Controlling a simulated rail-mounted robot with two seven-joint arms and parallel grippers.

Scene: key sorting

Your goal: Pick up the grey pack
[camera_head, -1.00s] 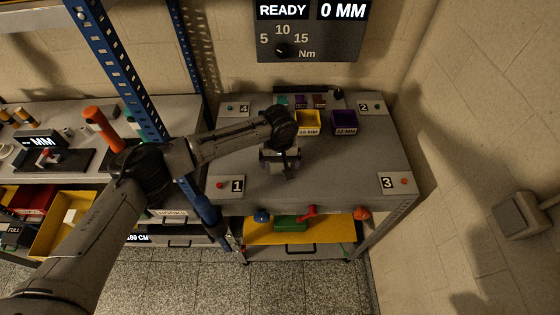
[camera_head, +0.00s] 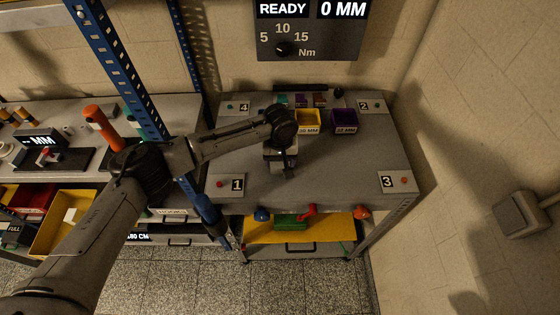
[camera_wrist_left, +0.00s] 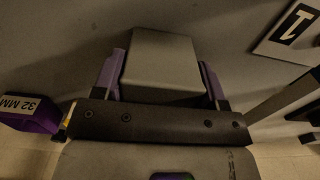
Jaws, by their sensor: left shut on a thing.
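The grey pack (camera_wrist_left: 163,62) is a plain grey block in the left wrist view. It sits between the two purple-sided fingers of my left gripper (camera_wrist_left: 162,78), which is shut on it. In the head view my left gripper (camera_head: 281,160) points down over the middle of the grey bench top. The pack is hard to tell apart from the gripper there. I cannot tell whether the pack touches the bench. My right gripper is not in view.
The bench (camera_head: 335,180) has numbered corner plates. A yellow bin (camera_head: 308,121) and a purple bin (camera_head: 344,120) stand behind my left gripper. A blue perforated post (camera_head: 120,70) rises at the left. The bench top right of the gripper is clear.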

